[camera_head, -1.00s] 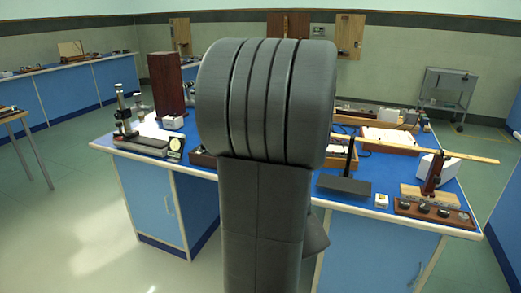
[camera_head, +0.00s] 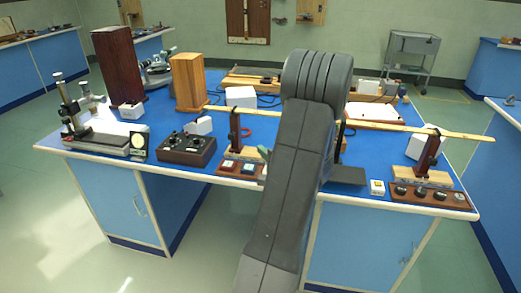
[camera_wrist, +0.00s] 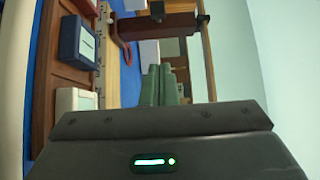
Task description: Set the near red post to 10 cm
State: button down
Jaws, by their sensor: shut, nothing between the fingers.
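Two dark red posts stand on the blue bench in the head view, one left (camera_head: 235,133) and one right (camera_head: 433,152), with a long wooden bar (camera_head: 375,124) across their tops. I cannot tell which is meant by the near one. The left post has a wooden foot and a small red part at its side. My gripper shows as a green fingertip (camera_head: 263,152) just right of the left post, partly behind my arm. In the wrist view my gripper's green fingers (camera_wrist: 166,85) are together and empty, with a dark red post (camera_wrist: 165,26) beyond them, apart. No height scale is readable.
A red-brown panel with two buttons (camera_head: 238,168) lies before the left post; a knobbed panel (camera_head: 428,196) lies before the right one. A dark control box (camera_head: 187,149) stands to the left. A dark plate (camera_head: 347,175) and a small white box (camera_head: 377,187) lie between the posts.

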aim_at(234, 138)
jog(key=p+x, duration=0.1)
jog(key=x, duration=0.6)
jog(key=shift+w+a, duration=0.2)
jog(key=shift+w+a+p, duration=0.15)
jog(key=shift+a+p, duration=0.1)
jog(key=shift+a, duration=0.35)
jog(key=shift+w+a+p, duration=0.15)
jog(key=shift+a+p, duration=0.1)
jog(key=shift+a, duration=0.35)
jog(key=shift+w+a, duration=0.15)
jog(key=shift+a, duration=0.4)
jog(key=shift+a+f, duration=0.1)
jog(key=b, duration=0.1)
jog(key=a+b, duration=0.1)
jog(key=b, duration=0.1)
jog(key=shift+w+a+f, duration=0.15)
jog(key=shift+w+a, duration=0.15)
jog(key=shift+a, duration=0.2)
jog(key=shift+r, duration=0.3)
